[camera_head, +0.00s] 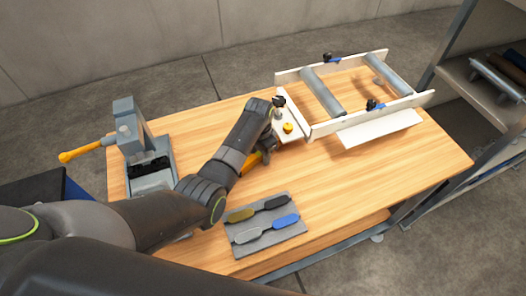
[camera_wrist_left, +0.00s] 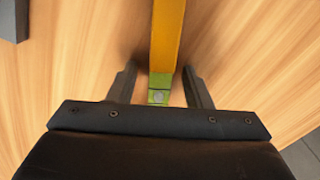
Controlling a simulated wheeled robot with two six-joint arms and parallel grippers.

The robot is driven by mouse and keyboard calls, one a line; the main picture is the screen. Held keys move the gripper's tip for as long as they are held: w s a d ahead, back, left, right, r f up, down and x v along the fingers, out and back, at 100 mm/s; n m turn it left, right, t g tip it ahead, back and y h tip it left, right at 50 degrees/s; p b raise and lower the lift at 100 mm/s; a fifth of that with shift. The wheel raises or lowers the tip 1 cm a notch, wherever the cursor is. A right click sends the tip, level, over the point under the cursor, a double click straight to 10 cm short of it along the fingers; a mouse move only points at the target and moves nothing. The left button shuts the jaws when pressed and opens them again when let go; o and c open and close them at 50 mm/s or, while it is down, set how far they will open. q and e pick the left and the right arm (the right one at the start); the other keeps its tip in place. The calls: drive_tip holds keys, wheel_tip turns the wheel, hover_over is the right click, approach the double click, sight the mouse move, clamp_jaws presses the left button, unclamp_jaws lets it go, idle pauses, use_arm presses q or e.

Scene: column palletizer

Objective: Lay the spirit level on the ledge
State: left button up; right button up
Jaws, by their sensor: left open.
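The spirit level (camera_head: 250,162) shows as a yellow-orange bar on the wooden table, partly hidden behind my left arm in the head view. In the left wrist view the level (camera_wrist_left: 166,35) is yellow with a green end section. My left gripper (camera_wrist_left: 160,80) is open, with one finger on each side of the green part and a gap on both sides. In the head view my left gripper (camera_head: 265,150) is low over the table, partly hidden by the arm. A pale flat board (camera_head: 380,130) juts from the front of a frame; I cannot tell if it is the ledge.
The pale frame with grey rollers (camera_head: 322,92) stands at the back right. A small pale plate with a yellow knob (camera_head: 287,128) is beside my gripper. A grey tray (camera_head: 268,239) holds several tools in front. A shelf (camera_head: 455,95) is at right.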

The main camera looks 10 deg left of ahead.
use_arm(q)
clamp_jaws()
drive_tip(key=shift+r, duration=0.2)
idle(0.4)
drive_tip(key=shift+r+p, duration=0.4)
drive_tip(key=shift+p, duration=0.3)
drive_tip(key=shift+r, duration=0.1)
